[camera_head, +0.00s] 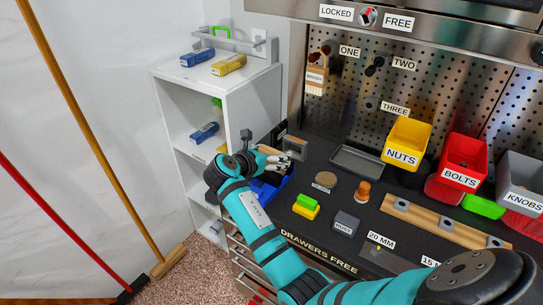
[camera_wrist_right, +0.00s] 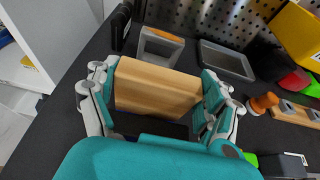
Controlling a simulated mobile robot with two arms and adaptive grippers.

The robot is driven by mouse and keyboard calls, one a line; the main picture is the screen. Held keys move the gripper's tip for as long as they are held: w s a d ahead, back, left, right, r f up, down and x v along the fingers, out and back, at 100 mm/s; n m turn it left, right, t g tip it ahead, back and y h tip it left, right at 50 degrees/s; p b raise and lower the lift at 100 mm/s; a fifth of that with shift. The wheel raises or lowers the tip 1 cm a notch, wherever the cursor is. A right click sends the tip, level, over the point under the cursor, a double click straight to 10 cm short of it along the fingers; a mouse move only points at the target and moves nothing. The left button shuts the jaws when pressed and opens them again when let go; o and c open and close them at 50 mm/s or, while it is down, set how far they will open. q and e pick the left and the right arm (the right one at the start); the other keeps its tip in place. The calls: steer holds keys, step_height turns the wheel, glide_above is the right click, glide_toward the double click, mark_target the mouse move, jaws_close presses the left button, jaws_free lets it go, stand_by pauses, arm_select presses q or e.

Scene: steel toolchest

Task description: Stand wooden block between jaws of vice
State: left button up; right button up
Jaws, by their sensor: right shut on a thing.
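The wooden block (camera_wrist_right: 157,88) is a pale rectangular piece held lengthwise between the fingers of my right gripper (camera_wrist_right: 155,95) in the right wrist view. My right gripper also shows in the head view (camera_head: 276,158), at the back left of the dark worktop. It is shut on the block, with a finger at each end. A blue object (camera_head: 265,190), possibly the vice, lies just below the gripper in the head view, partly hidden by my arm. I cannot make out its jaws. My left gripper is out of view.
A grey open holder (camera_head: 295,146) and a grey tray (camera_head: 357,161) stand behind the gripper. A white shelf unit (camera_head: 236,105) rises to the left. Green and yellow blocks (camera_head: 306,205) and an orange-brown knob (camera_head: 362,191) are to the right. Labelled bins, such as NUTS (camera_head: 405,140), are farther right.

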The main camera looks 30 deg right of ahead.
steer(key=shift+d+f, duration=0.1)
steer(key=shift+f, duration=0.4)
steer(key=shift+f, duration=0.1)
steer(key=o, duration=1.1)
